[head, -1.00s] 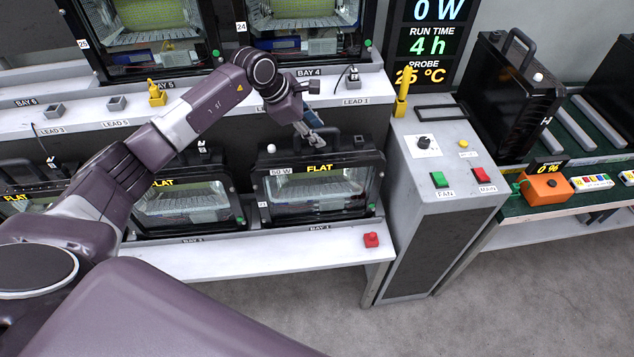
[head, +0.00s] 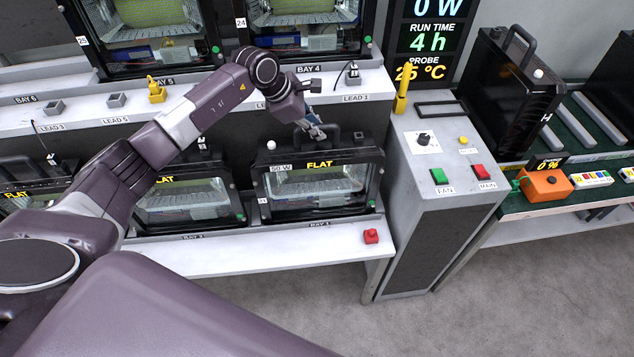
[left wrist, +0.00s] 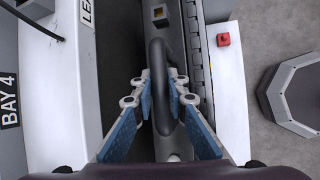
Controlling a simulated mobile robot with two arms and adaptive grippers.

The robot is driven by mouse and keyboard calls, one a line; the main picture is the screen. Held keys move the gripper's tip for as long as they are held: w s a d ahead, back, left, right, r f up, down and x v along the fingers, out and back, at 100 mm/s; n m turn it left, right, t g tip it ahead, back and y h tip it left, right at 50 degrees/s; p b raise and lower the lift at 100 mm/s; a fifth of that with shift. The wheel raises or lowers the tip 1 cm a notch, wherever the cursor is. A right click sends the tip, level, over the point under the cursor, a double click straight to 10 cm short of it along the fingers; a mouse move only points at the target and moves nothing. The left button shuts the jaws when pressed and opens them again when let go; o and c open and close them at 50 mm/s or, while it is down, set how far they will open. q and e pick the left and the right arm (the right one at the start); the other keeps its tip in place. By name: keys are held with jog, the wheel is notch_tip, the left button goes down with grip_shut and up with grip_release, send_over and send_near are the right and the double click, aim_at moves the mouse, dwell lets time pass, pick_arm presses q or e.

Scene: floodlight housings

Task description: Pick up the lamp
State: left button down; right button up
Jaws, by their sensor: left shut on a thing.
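The lamp (head: 318,187) is a black floodlight housing with a glass front, a "50 W" label and a yellow "FLAT" sign. It stands upright on the lower white shelf, in the right-hand bay. My left gripper (head: 316,131) is at the top of the lamp, shut on its black carry handle. In the left wrist view the handle (left wrist: 158,65) runs between the two blue-padded fingers (left wrist: 160,100). The lamp appears to rest on the shelf. My right gripper is not in view.
Another flat-marked lamp (head: 186,200) stands close on the left. The upper shelf (head: 330,90) with its leads juts out behind the handle. A red button (head: 371,236) sits at the lower shelf's front right. A grey control pedestal (head: 445,190) stands to the right. Floor in front is clear.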

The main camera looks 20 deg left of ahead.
pick_arm(q)
jog(key=shift+w+r, duration=0.25)
jog(key=shift+r, duration=0.2)
jog(key=shift+w+f, duration=0.1)
